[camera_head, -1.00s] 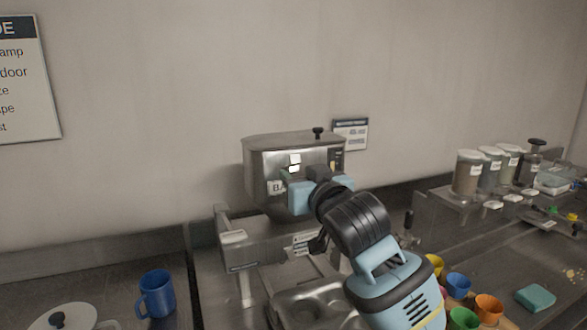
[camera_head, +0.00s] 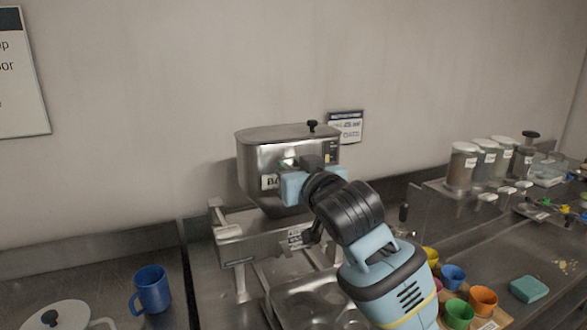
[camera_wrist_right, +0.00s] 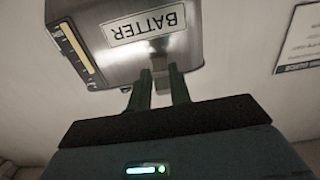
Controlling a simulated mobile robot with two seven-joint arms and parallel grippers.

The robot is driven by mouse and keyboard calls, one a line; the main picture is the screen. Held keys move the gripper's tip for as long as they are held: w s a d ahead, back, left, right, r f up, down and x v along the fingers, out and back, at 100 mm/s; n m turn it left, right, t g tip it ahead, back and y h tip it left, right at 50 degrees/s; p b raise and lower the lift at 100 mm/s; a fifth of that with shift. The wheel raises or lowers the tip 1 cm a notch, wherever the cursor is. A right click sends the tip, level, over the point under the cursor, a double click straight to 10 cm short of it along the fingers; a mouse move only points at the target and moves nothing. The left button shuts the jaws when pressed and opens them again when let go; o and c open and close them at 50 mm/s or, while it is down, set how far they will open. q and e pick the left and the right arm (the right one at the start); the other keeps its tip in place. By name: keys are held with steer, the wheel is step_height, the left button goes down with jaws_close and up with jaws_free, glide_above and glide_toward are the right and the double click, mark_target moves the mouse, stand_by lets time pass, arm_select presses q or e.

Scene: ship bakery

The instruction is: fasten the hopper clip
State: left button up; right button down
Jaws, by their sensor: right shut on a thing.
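The steel batter hopper (camera_head: 258,158) stands against the back wall, with a black knob on its lid. In the right wrist view the hopper (camera_wrist_right: 112,62) appears upside down, with its "BATTER" label. My right gripper (camera_head: 289,164) is at the hopper's front, beside the label. In the right wrist view my right gripper (camera_wrist_right: 160,72) has its two dark fingers close together, shut on a small grey metal piece at the hopper wall, which looks like the clip. The fingers hide most of it, so I cannot tell whether it is fastened. My left gripper is out of view.
A steel tray with cups (camera_head: 300,305) lies below the hopper. A blue mug (camera_head: 152,290) and a white lidded pot (camera_head: 75,315) stand at left. Coloured cups (camera_head: 458,313), a teal sponge (camera_head: 529,289) and lidded jars (camera_head: 463,165) are at right.

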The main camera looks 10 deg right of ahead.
mark_target(289, 149)
steer(key=shift+w+r+g, duration=0.1)
steer(key=shift+r+g, duration=0.6)
steer(key=shift+g, duration=0.3)
steer(key=g, duration=0.1)
steer(key=r+g, duration=0.1)
steer(key=g+h, duration=0.1)
steer(key=shift+w+a+r+g, duration=0.15)
steer(key=shift+w+r+g, duration=0.15)
steer(key=shift+w, duration=0.1)
steer(key=g, duration=0.1)
steer(key=w+r+g, duration=0.1)
steer(key=g, duration=0.1)
steer(key=shift+a+g+h, duration=0.1)
steer(key=shift+g+h, duration=0.2)
steer(key=shift+h, duration=0.1)
steer(key=shift+w+r+g, duration=0.2)
steer(key=shift+w+g, duration=0.25)
steer(key=shift+g, duration=0.55)
steer(key=shift+w+g, duration=0.15)
steer(key=shift+g, duration=0.15)
steer(key=c, duration=1.3)
jaws_free()
steer(key=shift+a, duration=0.1)
steer(key=shift+r, duration=0.15)
steer(key=shift+v, duration=3.8)
